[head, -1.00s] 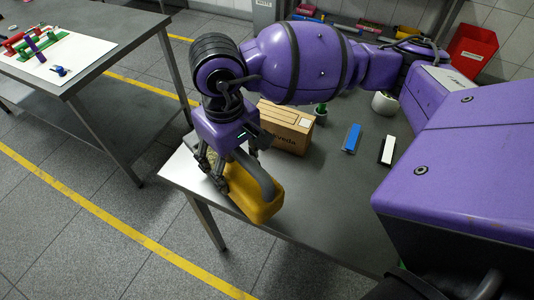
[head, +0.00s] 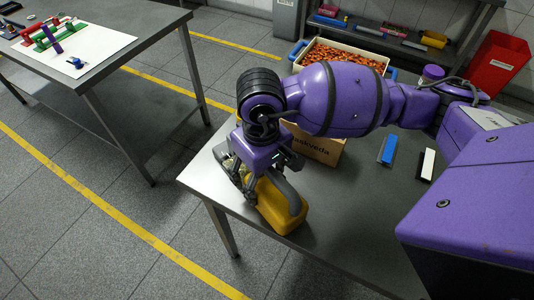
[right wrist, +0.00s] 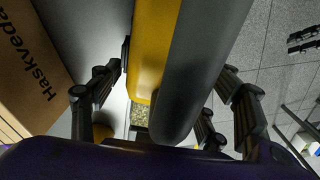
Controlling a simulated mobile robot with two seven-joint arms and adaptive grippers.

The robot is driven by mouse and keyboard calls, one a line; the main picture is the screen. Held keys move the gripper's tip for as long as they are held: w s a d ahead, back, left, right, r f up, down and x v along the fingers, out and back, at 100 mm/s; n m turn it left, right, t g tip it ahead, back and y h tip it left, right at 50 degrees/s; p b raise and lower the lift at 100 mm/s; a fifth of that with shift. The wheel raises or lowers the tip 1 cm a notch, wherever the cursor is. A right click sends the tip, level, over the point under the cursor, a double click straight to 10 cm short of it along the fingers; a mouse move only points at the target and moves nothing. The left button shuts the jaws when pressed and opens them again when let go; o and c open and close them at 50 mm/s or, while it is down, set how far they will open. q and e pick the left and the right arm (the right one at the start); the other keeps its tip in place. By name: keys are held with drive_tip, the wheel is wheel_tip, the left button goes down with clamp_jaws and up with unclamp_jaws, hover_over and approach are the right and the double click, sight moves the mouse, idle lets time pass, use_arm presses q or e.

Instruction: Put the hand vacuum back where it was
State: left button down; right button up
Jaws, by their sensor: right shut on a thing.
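The hand vacuum has a yellow body (head: 278,208) and a grey handle (head: 290,190). It is at the near left part of the grey table, low over or on the top; I cannot tell if it touches. My right gripper (head: 250,188) is shut on it from above, and the forearm hides part of it. In the right wrist view the yellow body (right wrist: 152,50) and the grey handle (right wrist: 195,60) lie between the fingers of my right gripper (right wrist: 172,78). My left gripper is not in view.
A cardboard box (head: 322,147) stands behind the vacuum. A blue bar (head: 388,149) and a white-and-black bar (head: 427,165) lie to its right. A crate of orange pieces (head: 340,55) and a red bin (head: 497,62) are farther back. The table's front middle (head: 345,225) is clear.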

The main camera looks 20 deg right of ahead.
drive_tip(key=shift+r, duration=0.25)
drive_tip(key=shift+w+d+f, duration=0.15)
drive_tip(key=shift+w+f, duration=0.05)
drive_tip(key=shift+f, duration=0.1)
drive_tip(key=o, duration=1.3)
drive_tip(key=shift+s, duration=0.15)
wheel_tip(320, 180, up, 12)
drive_tip(key=shift+r, duration=0.2)
